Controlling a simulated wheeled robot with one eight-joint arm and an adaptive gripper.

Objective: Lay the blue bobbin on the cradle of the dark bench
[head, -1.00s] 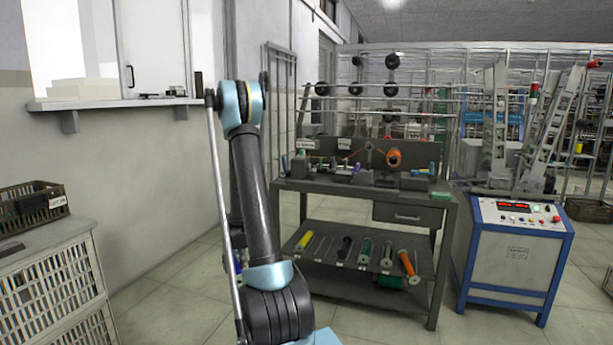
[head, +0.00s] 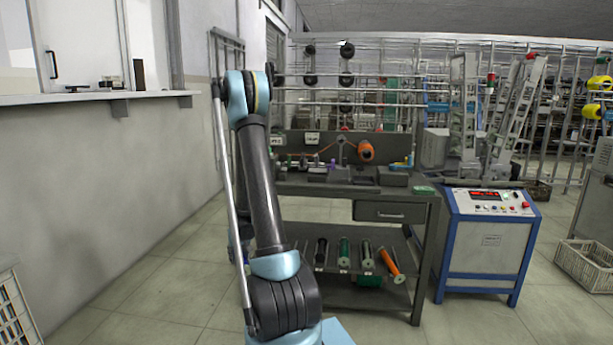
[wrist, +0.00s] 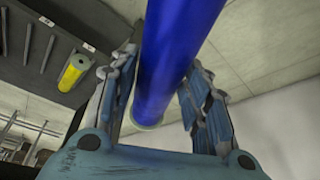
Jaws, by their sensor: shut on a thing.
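In the wrist view my gripper (wrist: 160,112) is shut on the blue bobbin (wrist: 172,62), a long blue cylinder between its two fingers. One end of the bobbin runs out of the picture at the top. In the head view the gripper is mostly hidden behind my arm. The dark bench (head: 325,190) stands ahead, to the right of my arm. Its top carries a grey fixture with an orange spool (head: 366,152) and several small coloured items. I cannot make out the cradle clearly.
The bench's lower shelf (head: 340,290) holds several bobbins, one of them orange (head: 390,264). A yellow bobbin (wrist: 73,72) shows in the wrist view. A blue-framed control cabinet (head: 490,245) stands right of the bench. A wall ledge (head: 60,99) is at the left. The floor before the bench is clear.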

